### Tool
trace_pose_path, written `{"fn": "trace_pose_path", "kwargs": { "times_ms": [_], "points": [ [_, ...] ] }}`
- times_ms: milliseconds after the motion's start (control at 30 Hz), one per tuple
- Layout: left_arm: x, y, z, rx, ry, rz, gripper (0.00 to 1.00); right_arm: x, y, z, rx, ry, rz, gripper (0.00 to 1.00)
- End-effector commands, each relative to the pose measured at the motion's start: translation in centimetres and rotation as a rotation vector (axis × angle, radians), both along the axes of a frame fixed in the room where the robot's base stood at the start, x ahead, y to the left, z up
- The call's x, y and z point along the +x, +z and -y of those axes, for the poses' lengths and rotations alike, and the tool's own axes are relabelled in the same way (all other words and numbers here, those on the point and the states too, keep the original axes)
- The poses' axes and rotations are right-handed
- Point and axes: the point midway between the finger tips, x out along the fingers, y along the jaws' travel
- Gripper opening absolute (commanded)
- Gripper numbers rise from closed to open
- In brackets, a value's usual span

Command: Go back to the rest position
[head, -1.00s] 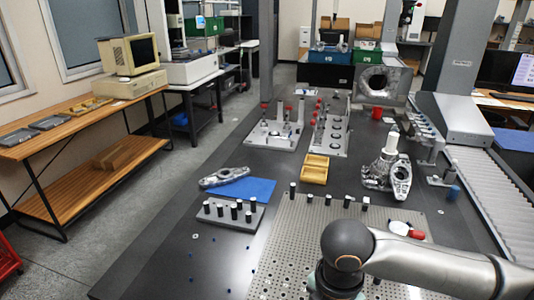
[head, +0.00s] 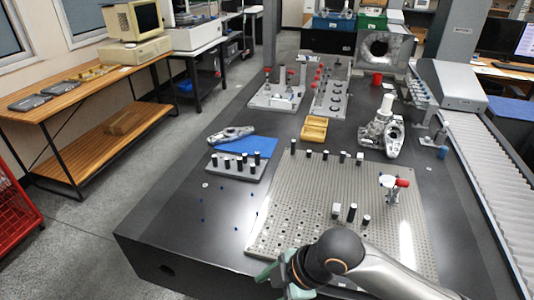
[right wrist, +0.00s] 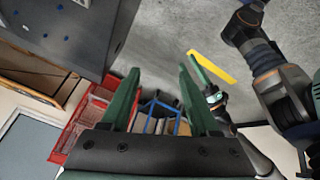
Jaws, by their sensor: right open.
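My right arm comes in from the lower right of the head view. Its gripper (head: 280,282), with green fingers, is at the bottom edge, over the front edge of the dark table and partly hidden by the wrist. In the right wrist view the two green fingers (right wrist: 158,72) stand wide apart with nothing between them. Beyond them show the floor and a red rack.
The dark table (head: 190,228) carries a perforated plate (head: 300,195) with black pins, a pin block (head: 236,166), a blue sheet (head: 262,147), a yellow tray (head: 314,129) and a metal casting (head: 381,132). A red rack (head: 15,205) stands left. The grey floor (head: 110,205) between is clear.

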Motion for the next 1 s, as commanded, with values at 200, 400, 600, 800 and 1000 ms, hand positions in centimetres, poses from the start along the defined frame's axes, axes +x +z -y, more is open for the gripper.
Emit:
{"fn": "trace_pose_path", "kwargs": {
  "times_ms": [200, 400, 600, 800, 1000],
  "points": [
    [-0.2, 1.1, 0.0, 0.000, 0.001, -0.003, 0.52, 1.3, -2.0, -1.7, 0.275, -0.374, -0.071, 0.62],
    [-0.3, 1.8, 0.0, 0.001, 0.000, -0.007, 0.52, 2.0, -5.1, 0.8, 0.439, -0.737, -0.112, 0.62],
    [-0.4, 2.6, 0.0, 0.001, 0.000, -0.007, 0.52, -0.1, -9.8, 6.6, 0.509, -1.087, -0.114, 0.62],
    [-0.4, 3.2, 0.0, 0.001, 0.000, -0.008, 0.52, -4.9, -13.9, 13.1, 0.494, -1.344, -0.075, 0.62],
    [-0.4, 3.4, 0.0, 0.001, 0.000, -0.008, 0.52, -8.2, -15.6, 16.5, 0.465, -1.447, -0.039, 0.62]
  ]
}}
